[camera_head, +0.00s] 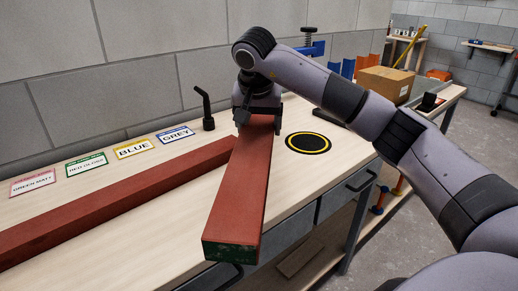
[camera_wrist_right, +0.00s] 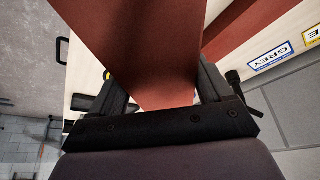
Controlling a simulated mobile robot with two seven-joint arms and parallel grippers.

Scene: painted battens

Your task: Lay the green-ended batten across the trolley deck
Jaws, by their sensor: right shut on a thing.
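A red batten (camera_head: 238,190) with a dark green near end (camera_head: 230,252) points toward me over the workbench, its near end reaching the bench's front edge. My right gripper (camera_head: 258,118) is shut on its far part. In the right wrist view the batten (camera_wrist_right: 140,45) passes between the fingers of the gripper (camera_wrist_right: 165,100). A second red batten (camera_head: 100,205) lies on the bench to the left; its left end is out of frame and its right end passes behind the held one. No trolley deck is clearly in view. My left gripper is not in view.
The workbench (camera_head: 165,240) carries several label cards (camera_head: 134,147), a black lever (camera_head: 207,112), a black disc with a yellow ring (camera_head: 308,143) and a cardboard box (camera_head: 385,84). A wall stands behind. Drawer handles (camera_head: 362,181) stick out in front; open floor (camera_head: 455,120) is at right.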

